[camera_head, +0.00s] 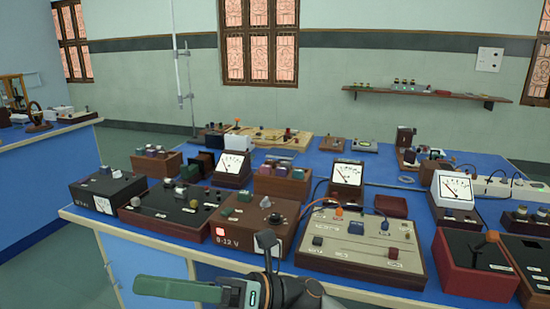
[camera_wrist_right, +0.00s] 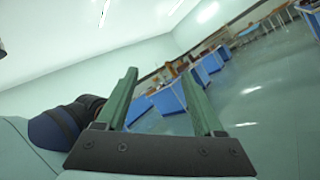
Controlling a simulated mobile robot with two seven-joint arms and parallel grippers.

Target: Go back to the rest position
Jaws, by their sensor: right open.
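My right gripper (camera_head: 143,287) is at the bottom of the head view, in front of the near bench edge. Its green fingers point left. In the right wrist view the two green fingers (camera_wrist_right: 158,74) stand apart with nothing between them. The gripper touches no apparatus that I can see. My left gripper is not in either view.
A blue-topped bench (camera_head: 100,217) carries several meters and boxes, including a power supply with a red display (camera_head: 228,230) and a beige panel (camera_head: 362,240). Another bench (camera_head: 20,137) stands at left. A wall shelf (camera_head: 425,93) is behind. Open floor (camera_wrist_right: 255,120) shows in the wrist view.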

